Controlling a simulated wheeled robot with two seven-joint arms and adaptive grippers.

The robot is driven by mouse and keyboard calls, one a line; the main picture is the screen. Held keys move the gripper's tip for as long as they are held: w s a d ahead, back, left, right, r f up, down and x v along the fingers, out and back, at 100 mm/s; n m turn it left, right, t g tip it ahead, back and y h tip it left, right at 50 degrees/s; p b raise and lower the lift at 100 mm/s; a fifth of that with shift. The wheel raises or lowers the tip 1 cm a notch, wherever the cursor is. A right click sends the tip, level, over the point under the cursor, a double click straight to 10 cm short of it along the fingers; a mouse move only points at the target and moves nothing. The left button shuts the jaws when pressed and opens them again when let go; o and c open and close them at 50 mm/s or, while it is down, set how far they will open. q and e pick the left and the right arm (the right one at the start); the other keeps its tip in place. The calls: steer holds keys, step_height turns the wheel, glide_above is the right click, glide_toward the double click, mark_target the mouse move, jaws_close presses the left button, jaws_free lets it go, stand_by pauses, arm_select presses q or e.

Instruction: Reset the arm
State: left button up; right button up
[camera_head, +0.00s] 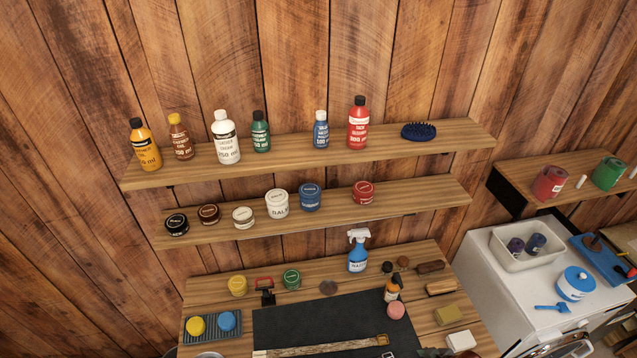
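Neither of my grippers shows in the head view, and no part of my arms can be made out. Whether they are open, shut or holding anything is hidden. The view looks down on a wooden workbench (215,291) against a plank wall, with a black mat (310,322) on it. A strap with a metal buckle (330,346) lies along the mat's front part.
Two wall shelves above hold bottles, a blue brush (418,131) and jars. A blue spray bottle (358,251) stands behind the mat. Sponges, tins and soaps surround it.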

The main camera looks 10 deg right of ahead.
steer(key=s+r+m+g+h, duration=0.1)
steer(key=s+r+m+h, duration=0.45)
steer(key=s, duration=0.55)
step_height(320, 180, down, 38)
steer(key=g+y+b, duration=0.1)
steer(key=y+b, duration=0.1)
steer(key=b, duration=0.9)
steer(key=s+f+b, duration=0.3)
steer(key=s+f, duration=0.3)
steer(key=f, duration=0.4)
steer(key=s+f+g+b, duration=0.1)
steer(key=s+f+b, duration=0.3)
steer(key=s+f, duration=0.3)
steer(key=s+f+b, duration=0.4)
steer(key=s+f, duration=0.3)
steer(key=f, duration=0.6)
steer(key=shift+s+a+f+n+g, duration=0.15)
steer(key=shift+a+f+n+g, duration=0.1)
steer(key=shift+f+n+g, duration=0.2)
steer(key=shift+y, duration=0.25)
